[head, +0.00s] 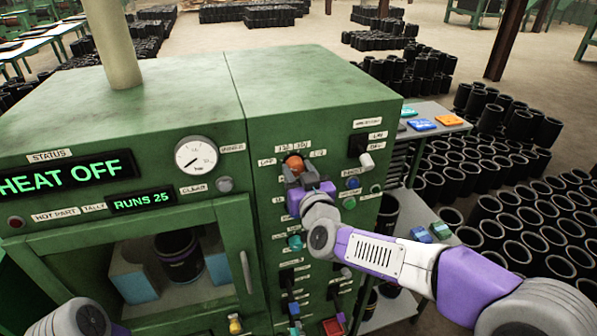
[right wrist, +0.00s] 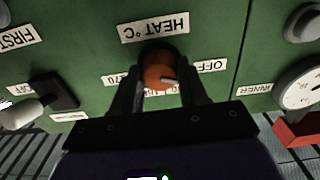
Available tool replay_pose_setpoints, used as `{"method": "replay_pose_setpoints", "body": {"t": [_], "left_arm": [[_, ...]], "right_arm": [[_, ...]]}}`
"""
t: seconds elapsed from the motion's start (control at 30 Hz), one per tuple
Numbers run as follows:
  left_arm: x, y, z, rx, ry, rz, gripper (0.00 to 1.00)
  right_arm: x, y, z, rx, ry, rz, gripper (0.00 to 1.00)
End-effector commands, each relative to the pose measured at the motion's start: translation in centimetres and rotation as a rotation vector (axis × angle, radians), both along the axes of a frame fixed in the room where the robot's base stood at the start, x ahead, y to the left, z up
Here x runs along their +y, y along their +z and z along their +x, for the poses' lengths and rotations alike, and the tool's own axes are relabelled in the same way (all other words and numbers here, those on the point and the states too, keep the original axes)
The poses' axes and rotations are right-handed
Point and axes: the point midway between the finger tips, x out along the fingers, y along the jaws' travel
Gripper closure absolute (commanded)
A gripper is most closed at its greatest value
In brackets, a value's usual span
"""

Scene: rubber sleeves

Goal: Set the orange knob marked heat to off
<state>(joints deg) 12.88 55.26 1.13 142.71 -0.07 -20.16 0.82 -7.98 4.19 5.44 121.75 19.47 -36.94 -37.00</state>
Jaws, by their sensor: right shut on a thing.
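The orange heat knob (head: 295,162) sits on the green panel of the machine, right of the pressure gauge. In the right wrist view the knob (right wrist: 159,74) shows under a HEAT °C label (right wrist: 154,29), with an OFF label (right wrist: 212,66) on its right. Its white mark points right, roughly towards OFF. My right gripper (head: 301,178) is shut on the knob; in the right wrist view its dark fingers (right wrist: 161,88) lie on either side of it. The status display (head: 66,178) reads HEAT OFF. My left gripper is out of view.
A black switch (head: 358,146) and a blue button (head: 352,183) are right of the knob. More switches and buttons lie below it. The door handle (head: 246,272) is at lower left. A side table with coloured blocks (head: 422,124) and stacked black sleeves (head: 487,160) stand to the right.

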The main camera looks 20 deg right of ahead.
Motion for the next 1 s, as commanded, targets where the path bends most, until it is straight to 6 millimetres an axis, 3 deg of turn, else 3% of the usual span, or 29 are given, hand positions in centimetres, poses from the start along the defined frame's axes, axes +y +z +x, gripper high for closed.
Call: {"method": "replay_pose_setpoints", "body": {"t": [0.13,0.17,0.3,0.67,1.0], "left_arm": [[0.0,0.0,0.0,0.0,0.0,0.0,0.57],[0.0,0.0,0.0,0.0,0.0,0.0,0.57],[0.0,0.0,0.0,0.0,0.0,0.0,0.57],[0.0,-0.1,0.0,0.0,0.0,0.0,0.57],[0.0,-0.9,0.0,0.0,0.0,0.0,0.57]], "right_arm": [[0.0,0.0,0.0,0.0,0.001,-0.001,0.88],[0.0,0.0,0.0,0.0,0.0,-0.001,0.53],[0.0,0.0,0.0,0.0,0.0,0.0,0.32],[0.0,0.0,-0.5,-0.001,0.0,0.001,0.32],[-0.2,0.0,-5.4,-0.003,0.0,0.001,0.32]]}}
